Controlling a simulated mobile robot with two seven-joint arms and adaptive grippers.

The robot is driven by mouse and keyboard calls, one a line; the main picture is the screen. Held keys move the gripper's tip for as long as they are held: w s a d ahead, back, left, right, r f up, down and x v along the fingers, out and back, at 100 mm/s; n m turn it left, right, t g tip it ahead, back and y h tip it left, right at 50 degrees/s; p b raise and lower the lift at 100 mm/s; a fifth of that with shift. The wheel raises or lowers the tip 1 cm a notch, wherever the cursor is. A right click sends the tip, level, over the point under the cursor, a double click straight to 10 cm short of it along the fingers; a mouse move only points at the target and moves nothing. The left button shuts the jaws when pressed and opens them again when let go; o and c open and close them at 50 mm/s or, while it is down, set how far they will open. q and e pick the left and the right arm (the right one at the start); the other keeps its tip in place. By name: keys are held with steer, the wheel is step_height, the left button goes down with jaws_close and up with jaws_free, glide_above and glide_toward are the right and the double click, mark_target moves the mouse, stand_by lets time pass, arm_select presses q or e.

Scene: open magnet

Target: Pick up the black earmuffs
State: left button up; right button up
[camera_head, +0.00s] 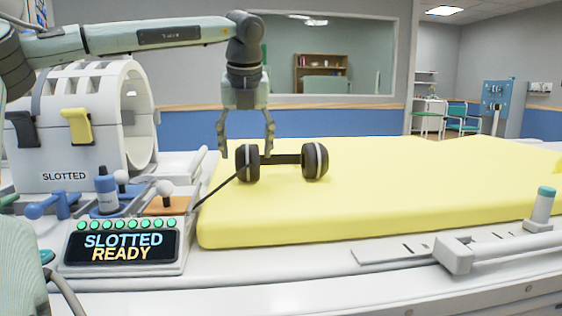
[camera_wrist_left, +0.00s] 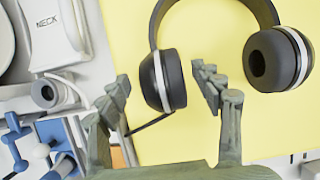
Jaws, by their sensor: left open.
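The black earmuffs (camera_head: 285,160) lie on the left part of the yellow mattress, two padded cups with light rings joined by a dark band. A thin black cable runs from the left cup toward the display panel. In the left wrist view the earmuffs' near cup (camera_wrist_left: 165,80) lies between and just beyond the fingertips. My left gripper (camera_head: 246,145) points down over the left cup, its fingers spread open on either side of it in the picture. It also shows in the left wrist view (camera_wrist_left: 163,82), empty. Whether the fingers touch the cup is unclear. My right gripper is not in view.
A white ring-shaped coil (camera_head: 65,150) marked SLOTTED stands left of the mattress (camera_head: 430,180). The mattress right of the earmuffs is clear.

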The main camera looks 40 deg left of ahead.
arm_select(q)
steer(key=x, duration=0.4)
steer(key=shift+w+a+r, duration=0.1)
steer(key=shift+w, duration=0.1)
steer(key=c, duration=1.4)
steer(key=shift+c, duration=0.5)
steer(key=shift+r, duration=0.2)
